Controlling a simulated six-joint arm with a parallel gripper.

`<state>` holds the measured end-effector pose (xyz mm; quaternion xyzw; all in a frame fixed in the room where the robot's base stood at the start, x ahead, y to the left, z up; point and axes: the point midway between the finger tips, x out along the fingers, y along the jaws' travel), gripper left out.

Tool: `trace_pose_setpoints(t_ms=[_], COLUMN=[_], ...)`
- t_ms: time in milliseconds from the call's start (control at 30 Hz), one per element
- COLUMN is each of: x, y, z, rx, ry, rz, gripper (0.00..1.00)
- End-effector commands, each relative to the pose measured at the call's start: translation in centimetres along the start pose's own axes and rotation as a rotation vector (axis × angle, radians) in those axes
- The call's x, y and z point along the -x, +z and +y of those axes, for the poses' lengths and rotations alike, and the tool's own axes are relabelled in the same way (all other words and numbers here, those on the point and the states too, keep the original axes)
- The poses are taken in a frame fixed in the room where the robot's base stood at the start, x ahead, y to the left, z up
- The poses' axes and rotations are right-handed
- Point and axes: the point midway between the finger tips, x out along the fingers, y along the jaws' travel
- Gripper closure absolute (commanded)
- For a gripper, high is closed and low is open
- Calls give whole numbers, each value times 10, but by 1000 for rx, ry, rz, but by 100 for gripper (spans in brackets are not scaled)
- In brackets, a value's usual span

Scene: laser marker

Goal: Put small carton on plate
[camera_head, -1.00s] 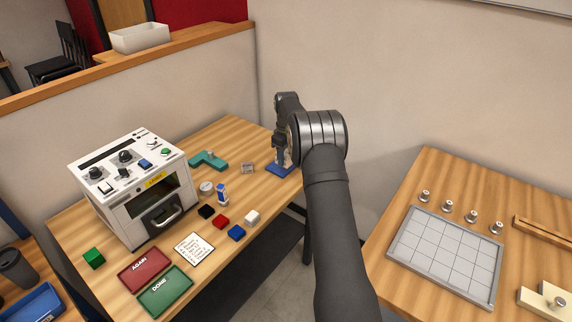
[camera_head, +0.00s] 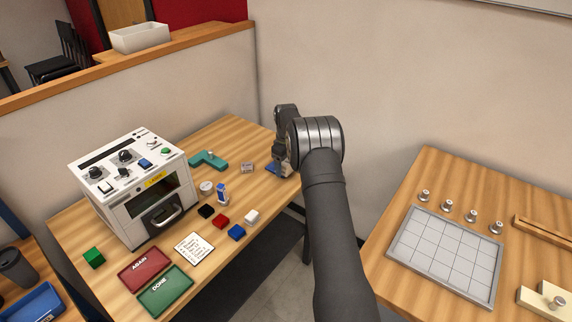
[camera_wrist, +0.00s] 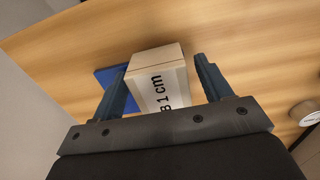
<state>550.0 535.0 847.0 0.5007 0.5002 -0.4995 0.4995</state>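A small beige carton (camera_wrist: 162,88) with black lettering, partly readable as "1 cm", sits between my fingers in the wrist view. My gripper (camera_wrist: 163,82) has one dark blue finger on each side of it. The left fingertip appears close against the carton; a narrow gap seems to show on the right, so grip contact is unclear. The blue plate (camera_wrist: 107,76) shows behind and left of the carton. In the head view the plate (camera_head: 273,169) lies at the table's right corner, with my gripper (camera_head: 283,163) low over it. Whether the carton touches the plate is hidden.
A small grey-white box (camera_head: 247,168), a teal angled piece (camera_head: 208,160), a blue-white bottle (camera_head: 222,193) and coloured blocks lie left of my gripper. The white marker machine (camera_head: 133,187) stands farther left. A wall rises behind the plate.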

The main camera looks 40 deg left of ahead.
Motion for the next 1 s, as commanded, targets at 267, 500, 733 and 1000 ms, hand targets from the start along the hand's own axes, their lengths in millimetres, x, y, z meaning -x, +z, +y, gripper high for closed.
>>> trace_pose_setpoints(t_ms=[267,500,733,1000], x=[11,60,103,124], y=[0,-1,0,0], z=[0,1,0,0], rx=[0,0,0,0], ry=[2,4,2,1], rz=[2,3,2,0], gripper=[29,29,29,29])
